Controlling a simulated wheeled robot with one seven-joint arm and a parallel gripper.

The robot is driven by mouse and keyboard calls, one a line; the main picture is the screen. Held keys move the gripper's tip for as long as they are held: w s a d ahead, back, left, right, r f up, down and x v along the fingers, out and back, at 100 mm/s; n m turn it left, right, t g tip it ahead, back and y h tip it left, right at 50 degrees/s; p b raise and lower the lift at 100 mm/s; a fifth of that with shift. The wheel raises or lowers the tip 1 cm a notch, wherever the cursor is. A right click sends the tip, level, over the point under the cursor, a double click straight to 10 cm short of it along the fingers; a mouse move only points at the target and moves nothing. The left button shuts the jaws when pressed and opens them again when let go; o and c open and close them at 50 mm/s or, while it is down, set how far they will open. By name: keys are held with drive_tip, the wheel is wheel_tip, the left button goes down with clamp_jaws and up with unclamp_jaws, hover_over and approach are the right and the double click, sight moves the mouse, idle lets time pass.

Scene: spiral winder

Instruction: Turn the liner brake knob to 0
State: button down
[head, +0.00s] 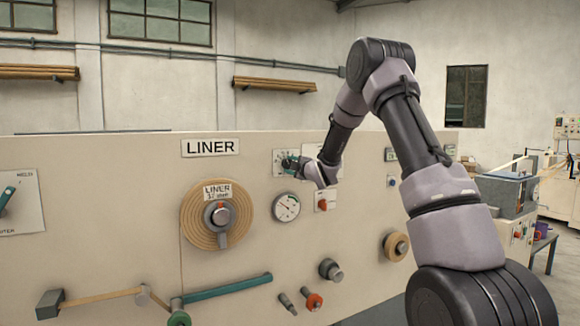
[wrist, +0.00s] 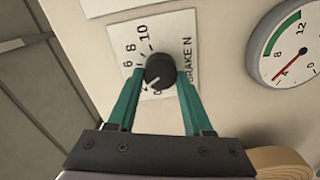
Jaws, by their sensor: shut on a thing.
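The liner brake knob (wrist: 160,68) is a dark round knob on a white dial plate (wrist: 182,30) marked "BRAKE N", with 0, 6, 8 and 10 readable. Its white pointer line slants to the lower left in the wrist view, close to the 0 but not clearly on it. The numbers between 0 and 6 are hidden by a finger. My gripper (wrist: 161,76) is shut on the knob, one green finger on each side. In the head view my gripper (head: 291,163) is at the plate right of the LINER sign; the knob is hidden there.
A round gauge (head: 286,207) sits below the plate, its red needle near 4 in the wrist view. The liner roll (head: 190,222) is at left. A red knob (head: 322,204) sits right of the gauge, near my wrist.

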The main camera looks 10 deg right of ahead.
drive_tip(key=n, duration=0.4)
drive_tip(key=shift+f+n, duration=0.1)
drive_tip(key=shift+n, duration=0.2)
drive_tip(key=shift+f+n, duration=0.1)
drive_tip(key=shift+n, duration=2.1)
drive_tip(key=shift+c, duration=1.5)
unclamp_jaws()
drive_tip(key=v, duration=1.1)
